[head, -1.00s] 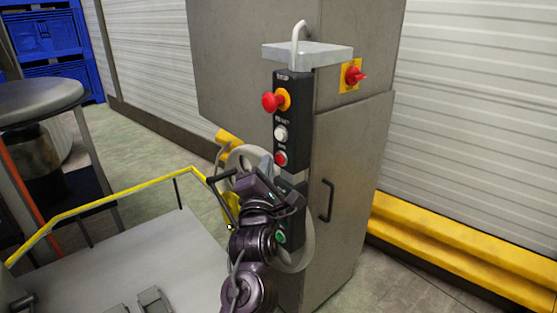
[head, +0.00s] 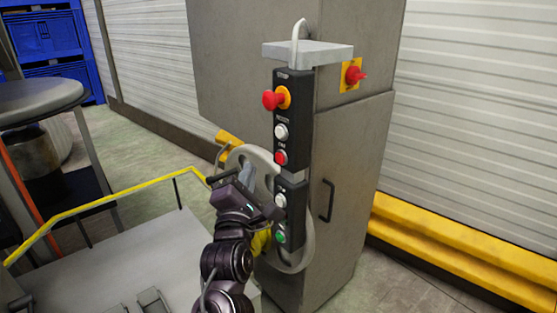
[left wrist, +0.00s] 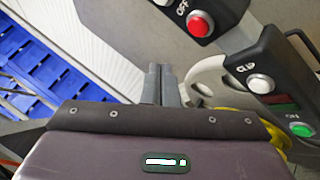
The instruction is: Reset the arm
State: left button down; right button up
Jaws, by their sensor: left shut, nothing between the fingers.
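My left arm comes up from the bottom of the head view. My left gripper (head: 248,172) is just left of the black control box (head: 291,207) on the grey cabinet. Its two grey fingers are together and empty in the left wrist view (left wrist: 160,84). They look apart from the buttons. The box carries a red mushroom knob (head: 273,100), white buttons, a red button (head: 281,157) and a green button (head: 280,237). The left wrist view shows the red button (left wrist: 200,23) and green button (left wrist: 301,130). My right gripper is out of view.
A grey cabinet (head: 345,170) stands behind the box, with a red switch (head: 355,75). A grey handwheel (head: 262,160) and cable are close to my gripper. A yellow rail (head: 110,197) and platform lie left. Blue crates (head: 47,35) stand far left.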

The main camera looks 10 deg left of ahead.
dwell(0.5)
pick_arm(q)
jog(key=w+d+f+m+g+h, duration=0.15)
jog(key=f+m, duration=0.35)
jog(key=f, duration=0.8)
jog(key=w+d+f+m+g+h, duration=0.1)
jog(key=d+f+m+g, duration=0.25)
jog(key=f, duration=0.95)
jog(key=s+f+m+g, duration=0.2)
jog(key=s+f+m, duration=0.2)
jog(key=f, duration=0.8)
jog(key=s+f+m+g, duration=0.3)
jog(key=s+f+m, duration=0.15)
jog(key=f, duration=0.65)
jog(key=s+a+f+m+g, duration=0.3)
jog(key=s+a+f+m, duration=0.1)
jog(key=s+f, duration=0.9)
jog(key=s+a+f+m+g, duration=0.35)
jog(key=s+f, duration=0.75)
jog(key=s, duration=0.5)
jog(key=s+a+f+m+g, duration=0.1)
jog(key=s, duration=0.5)
jog(key=s+a+f+m+g, duration=0.1)
jog(key=s+f+m+g, duration=0.1)
jog(key=s, duration=0.4)
jog(key=shift+s+a+f, duration=0.2)
jog(key=shift+s+a, duration=0.1)
jog(key=shift+a, duration=0.1)
jog(key=shift+m, duration=0.25)
